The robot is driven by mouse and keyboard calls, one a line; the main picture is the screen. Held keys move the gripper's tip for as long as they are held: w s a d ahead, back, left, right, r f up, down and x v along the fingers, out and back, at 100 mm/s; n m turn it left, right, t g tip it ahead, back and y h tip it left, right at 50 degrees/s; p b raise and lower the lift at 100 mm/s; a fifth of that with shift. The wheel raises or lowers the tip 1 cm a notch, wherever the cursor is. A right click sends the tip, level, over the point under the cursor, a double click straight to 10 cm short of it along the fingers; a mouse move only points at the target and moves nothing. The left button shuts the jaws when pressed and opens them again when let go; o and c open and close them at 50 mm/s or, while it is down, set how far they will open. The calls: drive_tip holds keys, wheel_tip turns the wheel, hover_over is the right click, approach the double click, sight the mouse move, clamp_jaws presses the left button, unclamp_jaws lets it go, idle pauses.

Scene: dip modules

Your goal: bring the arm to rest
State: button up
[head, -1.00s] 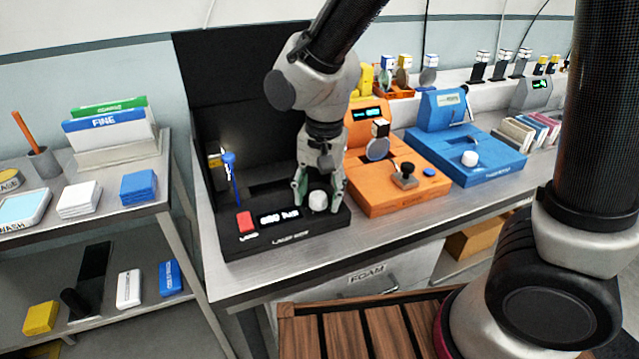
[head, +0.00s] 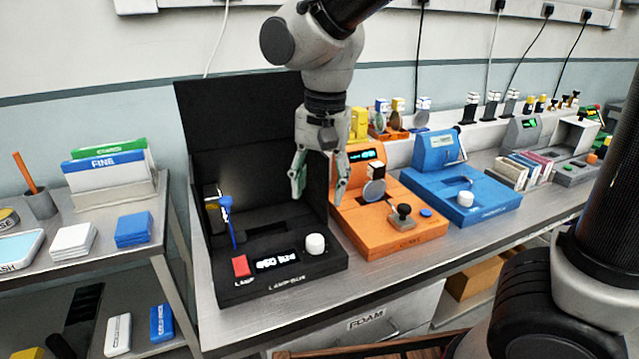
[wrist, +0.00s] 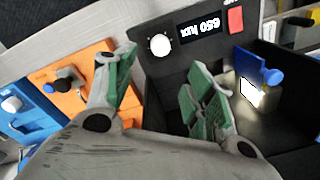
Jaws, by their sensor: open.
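My gripper (head: 319,190) hangs fingers-down above the right part of the black lamp box (head: 225,288). Its two green-padded fingers are spread, with nothing between them. The wrist view also shows the gripper (wrist: 160,75) open. The white knob (head: 315,244) on the lamp box stands below the fingers and apart from them. In the wrist view the knob (wrist: 160,45) is beyond the fingertips, and the display (wrist: 199,28) reads 650 lux. The red switch (head: 240,265) is at the box's left, near a blue lever (head: 231,222). A bright light glows inside the box.
An orange device (head: 395,238) stands right of the lamp box, close to my gripper, with a blue device (head: 470,190) further right. A side table at left holds file folders (head: 105,168) and white and blue blocks. The black back panel (head: 245,120) stands behind the box.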

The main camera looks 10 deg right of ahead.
drive_tip(key=s+d+r+n+t, duration=0.1)
drive_tip(key=s+d, duration=0.2)
drive_tip(key=d, duration=0.7)
drive_tip(key=s+d+r+n+t, duration=0.1)
drive_tip(key=s+d+r, duration=0.1)
drive_tip(key=d, duration=0.8)
drive_tip(key=s+d+r+n+t, duration=0.1)
drive_tip(key=s+d, duration=0.3)
drive_tip(key=d, duration=0.6)
drive_tip(key=shift+r+n+t+h, duration=0.35)
drive_tip(key=shift+n+t, duration=0.15)
drive_tip(key=shift+t, duration=0.1)
drive_tip(key=shift+s, duration=0.1)
idle(0.8)
